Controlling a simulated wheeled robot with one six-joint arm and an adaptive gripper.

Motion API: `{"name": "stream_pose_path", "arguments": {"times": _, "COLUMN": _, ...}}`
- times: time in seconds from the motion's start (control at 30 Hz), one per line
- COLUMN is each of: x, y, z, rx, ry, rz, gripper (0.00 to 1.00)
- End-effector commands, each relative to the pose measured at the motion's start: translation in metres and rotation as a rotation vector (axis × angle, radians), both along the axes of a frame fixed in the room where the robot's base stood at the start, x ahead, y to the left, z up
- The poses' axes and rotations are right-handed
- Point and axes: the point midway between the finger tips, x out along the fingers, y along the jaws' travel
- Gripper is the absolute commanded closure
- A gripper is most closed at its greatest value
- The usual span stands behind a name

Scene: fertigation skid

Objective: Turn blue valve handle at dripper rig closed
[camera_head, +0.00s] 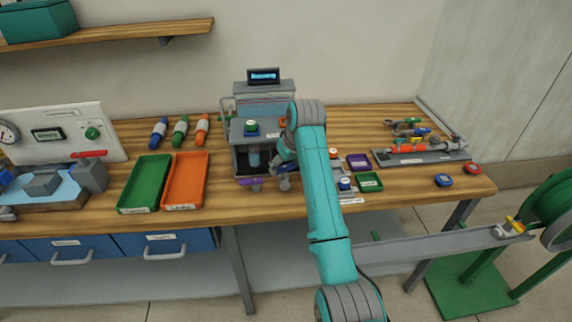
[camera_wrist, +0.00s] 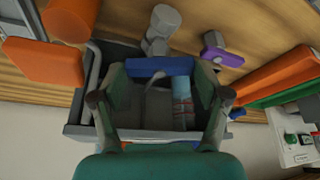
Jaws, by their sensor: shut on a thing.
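The dripper rig (camera_head: 243,159) is a grey box-like stand at the middle of the bench, with a small display on its top. In the wrist view, a blue valve handle (camera_wrist: 160,66) lies crosswise between my fingertips, with a grey valve body (camera_wrist: 162,27) beyond it. My gripper (camera_wrist: 161,74) is shut on the blue handle, with one finger at each end. In the head view, my gripper (camera_head: 286,170) is at the front right of the rig, and the arm and gripper hide the blue handle. A purple handle (camera_head: 251,185) shows at the rig's front left.
A green tray (camera_head: 145,183) and an orange tray (camera_head: 186,181) lie left of the rig. A small green bin (camera_head: 369,182) and a purple bin (camera_head: 357,160) stand right of my arm. A grey tool tray (camera_head: 425,157) lies farther right.

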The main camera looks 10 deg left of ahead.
Motion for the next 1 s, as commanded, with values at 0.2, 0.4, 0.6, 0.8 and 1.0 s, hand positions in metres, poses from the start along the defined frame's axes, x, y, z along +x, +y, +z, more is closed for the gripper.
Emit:
{"name": "stream_pose_path", "arguments": {"times": 0.2, "x": -0.0016, "y": 0.002, "z": -0.0007, "rx": 0.0, "ry": 0.001, "rz": -0.149, "gripper": 0.6}}
{"name": "stream_pose_path", "arguments": {"times": 0.4, "x": -0.0019, "y": 0.0026, "z": -0.0007, "rx": -0.001, "ry": 0.002, "rz": -0.282, "gripper": 0.6}}
{"name": "stream_pose_path", "arguments": {"times": 0.6, "x": -0.0023, "y": 0.0034, "z": -0.0009, "rx": -0.001, "ry": 0.002, "rz": -0.379, "gripper": 0.6}}
{"name": "stream_pose_path", "arguments": {"times": 0.8, "x": -0.0024, "y": 0.0036, "z": -0.001, "rx": -0.001, "ry": 0.002, "rz": -0.429, "gripper": 0.6}}
{"name": "stream_pose_path", "arguments": {"times": 1.0, "x": -0.0024, "y": 0.0035, "z": -0.0011, "rx": -0.001, "ry": 0.002, "rz": -0.44, "gripper": 0.6}}
